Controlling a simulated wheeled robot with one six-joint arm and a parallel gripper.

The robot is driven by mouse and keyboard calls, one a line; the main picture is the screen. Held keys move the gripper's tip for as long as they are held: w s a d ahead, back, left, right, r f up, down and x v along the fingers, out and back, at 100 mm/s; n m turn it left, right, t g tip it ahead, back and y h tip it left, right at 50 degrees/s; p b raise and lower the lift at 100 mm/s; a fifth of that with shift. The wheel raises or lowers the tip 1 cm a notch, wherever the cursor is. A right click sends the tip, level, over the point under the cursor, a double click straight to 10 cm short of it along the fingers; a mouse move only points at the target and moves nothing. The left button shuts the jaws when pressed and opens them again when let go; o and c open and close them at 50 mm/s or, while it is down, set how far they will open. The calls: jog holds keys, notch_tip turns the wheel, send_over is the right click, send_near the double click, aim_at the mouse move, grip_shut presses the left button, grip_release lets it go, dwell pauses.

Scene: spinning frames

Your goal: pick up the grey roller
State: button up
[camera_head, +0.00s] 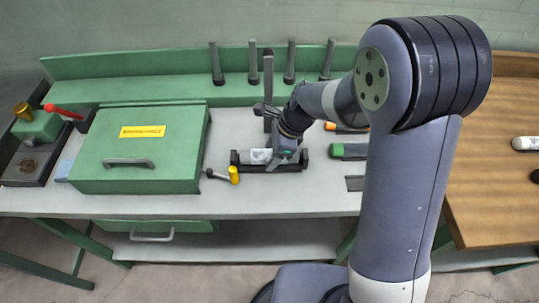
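A light grey roller (258,156) lies across a dark cradle (292,165) at the middle of the bench. My gripper (280,157) reaches down to the cradle from the upper right, over the right part of the roller. The gripper and wrist hide that part of the roller. The fingers are small and dark here, so I cannot tell whether they are open or closed, or whether they touch the roller.
A dark upright post (268,85) stands just behind my gripper. A yellow-ended handle (233,175) lies left of the cradle, beside a large green box (140,165). Green (346,150) and orange (342,127) pieces lie to the right, partly behind my arm.

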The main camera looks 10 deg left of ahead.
jog(key=c, duration=1)
jog(key=shift+o, duration=0.2)
jog(key=shift+r, duration=0.1)
